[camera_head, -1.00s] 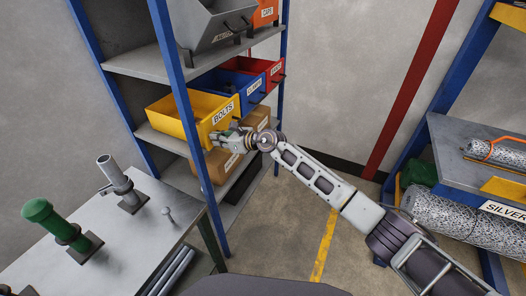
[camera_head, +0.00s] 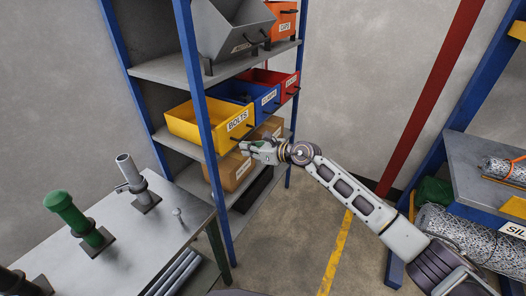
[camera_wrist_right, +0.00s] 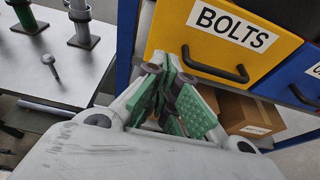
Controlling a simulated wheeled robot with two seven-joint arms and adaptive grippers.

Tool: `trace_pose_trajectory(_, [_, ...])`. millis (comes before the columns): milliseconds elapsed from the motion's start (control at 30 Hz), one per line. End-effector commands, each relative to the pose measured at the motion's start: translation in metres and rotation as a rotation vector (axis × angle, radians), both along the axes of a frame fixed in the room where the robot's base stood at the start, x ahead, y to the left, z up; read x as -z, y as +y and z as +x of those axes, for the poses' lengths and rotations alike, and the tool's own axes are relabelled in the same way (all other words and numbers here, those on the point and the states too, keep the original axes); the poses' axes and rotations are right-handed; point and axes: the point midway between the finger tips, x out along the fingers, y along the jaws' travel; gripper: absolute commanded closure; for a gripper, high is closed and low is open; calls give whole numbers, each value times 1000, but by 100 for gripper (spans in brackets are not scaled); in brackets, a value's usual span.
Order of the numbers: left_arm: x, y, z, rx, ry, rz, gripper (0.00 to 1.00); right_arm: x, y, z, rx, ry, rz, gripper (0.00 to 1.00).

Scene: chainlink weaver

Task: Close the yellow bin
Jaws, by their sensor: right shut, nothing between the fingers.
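The yellow bin (camera_head: 183,124), labelled BOLTS, sits on the middle shelf and sticks out past the blue front post. Its open top shows and it looks empty inside. In the right wrist view, the yellow bin's front (camera_wrist_right: 175,38) carries a dark handle below the label. My right gripper (camera_head: 245,147) is just in front of the bin's lower front. In the right wrist view its green-padded fingers (camera_wrist_right: 172,80) are shut and empty, close to the left end of the handle. I cannot tell whether they touch the bin. My left gripper is out of view.
A blue bin (camera_head: 268,99) and a red bin (camera_head: 291,86) stand to the right of the yellow one. Cardboard boxes (camera_head: 238,175) sit on the shelf below. A grey bench (camera_head: 120,235) with green and grey posts is at lower left. Blue shelf uprights (camera_head: 206,130) flank the bin.

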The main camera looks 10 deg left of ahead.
Motion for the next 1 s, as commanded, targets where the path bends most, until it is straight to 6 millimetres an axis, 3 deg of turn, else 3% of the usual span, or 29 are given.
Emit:
trace_pose_trajectory(600, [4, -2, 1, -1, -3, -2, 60, -16, -51, -18, 1, 0, -1, 100])
trace_pose_trajectory(1000, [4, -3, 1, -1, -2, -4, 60, -19, -59, -22, 0, 0, -1, 100])
